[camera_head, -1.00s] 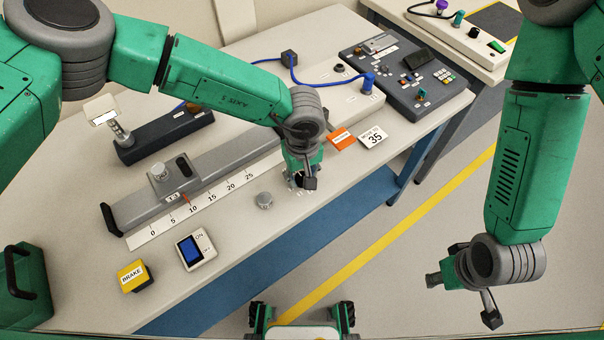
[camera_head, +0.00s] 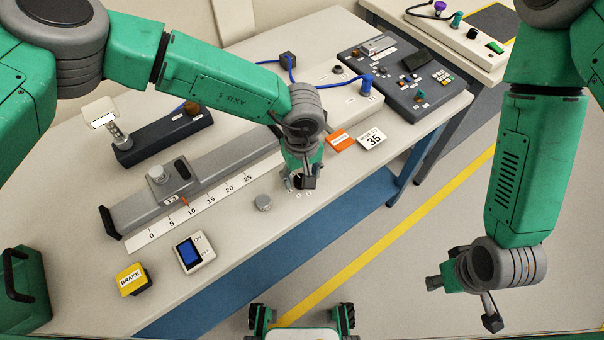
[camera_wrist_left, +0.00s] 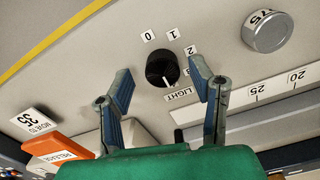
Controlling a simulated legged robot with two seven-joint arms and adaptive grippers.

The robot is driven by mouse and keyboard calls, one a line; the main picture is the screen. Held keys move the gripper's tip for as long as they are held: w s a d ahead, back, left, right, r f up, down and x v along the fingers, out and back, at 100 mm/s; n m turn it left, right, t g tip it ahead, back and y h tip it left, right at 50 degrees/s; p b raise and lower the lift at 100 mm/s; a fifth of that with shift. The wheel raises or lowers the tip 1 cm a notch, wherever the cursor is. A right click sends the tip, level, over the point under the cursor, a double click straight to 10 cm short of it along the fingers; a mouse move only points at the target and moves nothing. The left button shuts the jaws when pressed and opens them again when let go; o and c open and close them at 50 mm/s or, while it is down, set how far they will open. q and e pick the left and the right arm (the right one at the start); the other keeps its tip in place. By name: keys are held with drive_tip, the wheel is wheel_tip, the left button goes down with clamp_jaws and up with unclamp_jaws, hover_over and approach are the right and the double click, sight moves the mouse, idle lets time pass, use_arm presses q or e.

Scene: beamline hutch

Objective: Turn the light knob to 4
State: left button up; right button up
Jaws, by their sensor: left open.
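The light knob (camera_wrist_left: 162,68) is a round black dial with a white pointer line, on a pale panel in the left wrist view. The labels 0, 1 and 2 show around it, and LIGHT is printed beside it. Its pointer faces the bottom of the picture, toward the LIGHT side; I cannot make out a 4. My left gripper (camera_wrist_left: 161,72) is open, its two fingers on either side of the knob, with no clear contact. In the head view my left gripper (camera_head: 299,182) is low over the bench front and largely hides the knob. My right gripper (camera_head: 463,300) hangs open and empty over the floor.
A grey knob (camera_head: 263,202) stands close left of my left gripper, near the ruler scale (camera_head: 205,200). An orange release block (camera_head: 341,142) and a card marked 35 (camera_head: 373,139) lie to the right.

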use_arm(q)
wheel_tip(320, 180, up, 11)
idle(0.3)
drive_tip(key=shift+w, duration=0.1)
idle(0.4)
